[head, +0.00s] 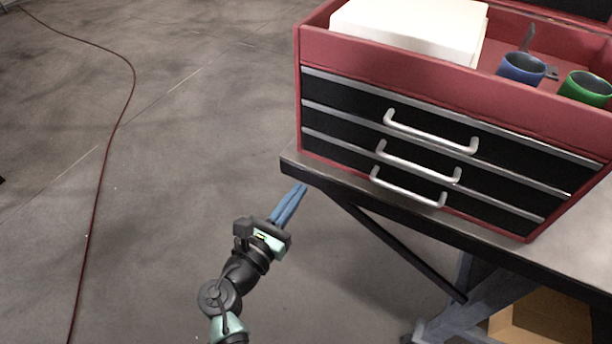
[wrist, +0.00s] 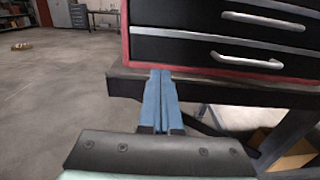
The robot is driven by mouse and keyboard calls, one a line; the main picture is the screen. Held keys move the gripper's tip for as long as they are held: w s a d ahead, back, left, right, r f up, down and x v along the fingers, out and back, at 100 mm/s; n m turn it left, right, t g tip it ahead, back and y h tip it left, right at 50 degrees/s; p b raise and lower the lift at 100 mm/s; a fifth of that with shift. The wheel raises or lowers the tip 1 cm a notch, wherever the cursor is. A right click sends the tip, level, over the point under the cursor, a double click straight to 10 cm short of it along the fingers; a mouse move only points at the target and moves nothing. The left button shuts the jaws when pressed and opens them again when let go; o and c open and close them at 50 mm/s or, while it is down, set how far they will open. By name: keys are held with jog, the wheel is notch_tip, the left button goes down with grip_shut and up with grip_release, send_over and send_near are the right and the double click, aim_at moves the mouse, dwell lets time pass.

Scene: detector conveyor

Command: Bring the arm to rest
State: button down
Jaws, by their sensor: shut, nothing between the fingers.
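My gripper (head: 290,204) shows in the head view at the lower middle, on a dark arm with a bent wrist. Its blue fingers point up and to the right, toward the near left corner of the workbench (head: 292,163). In the wrist view the fingers of my gripper (wrist: 160,100) are together, with nothing between them. They appear just in front of the bench edge. I cannot tell the exact gap to it.
A red tool chest (head: 310,50) with three black drawers stands on the bench. A white box (head: 408,28), a blue cup (head: 521,69) and a green cup (head: 586,88) are in its top. A cardboard box (head: 540,318) is below. Open floor lies left, with a red cable (head: 101,190).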

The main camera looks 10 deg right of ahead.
jog(key=v, duration=0.3)
jog(key=shift+r, duration=0.1)
jog(key=w+r+m+t+y+p, duration=0.1)
jog(key=w+r+m+t+y, duration=0.15)
jog(key=r+m, duration=0.9)
jog(key=w+r+m+t+y, duration=0.1)
jog(key=w+r+m, duration=0.2)
jog(key=r+m, duration=0.85)
jog(key=s+r+m+t+y, duration=0.2)
jog(key=s+r, duration=0.4)
jog(key=r, duration=0.5)
jog(key=s+a+r+m+t+y+p, duration=0.1)
jog(key=s+r+t, duration=0.3)
jog(key=r, duration=0.7)
jog(key=s+r+m+t+y, duration=0.2)
jog(key=s+r, duration=0.5)
jog(key=r, duration=0.4)
jog(key=shift+s+a+r+m+t+y, duration=0.2)
jog(key=shift+s+r+m+t+y, duration=0.15)
jog(key=shift+t+y, duration=0.5)
